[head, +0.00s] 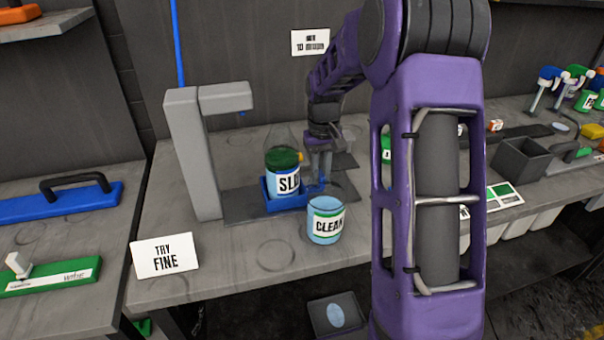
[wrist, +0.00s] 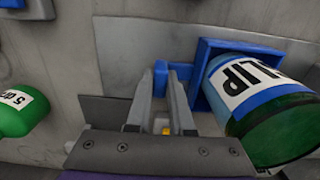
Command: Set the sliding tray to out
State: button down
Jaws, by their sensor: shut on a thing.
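The sliding tray (head: 285,204) is a small blue tray on a dark flat rail (head: 240,207) on the grey bench. A bottle labelled SLIP (head: 284,178), with green liquid, stands in it. In the wrist view the tray (wrist: 208,62) is at the upper right with the SLIP bottle (wrist: 262,105). My gripper (head: 318,178) is at the tray's right side, pointing down. In the wrist view its fingers (wrist: 165,76) are closed around the blue handle (wrist: 161,70) beside the tray. The fingertips' exact contact is partly hidden.
A grey post with an overhanging arm (head: 195,150) rises behind left. A TRY FINE card (head: 165,256) stands at the front left. Bench between card and jar is clear.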

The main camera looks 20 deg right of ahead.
jog(key=shift+w+d+r+p, duration=0.1)
jog(key=shift+d+p, duration=0.35)
jog(key=shift+d, duration=2.3)
jog(key=c, duration=0.8)
grip_release()
jog(key=shift+d, duration=0.15)
jog(key=shift+r, duration=0.25)
notch_tip(320, 180, up, 17)
jog(key=p, duration=0.2)
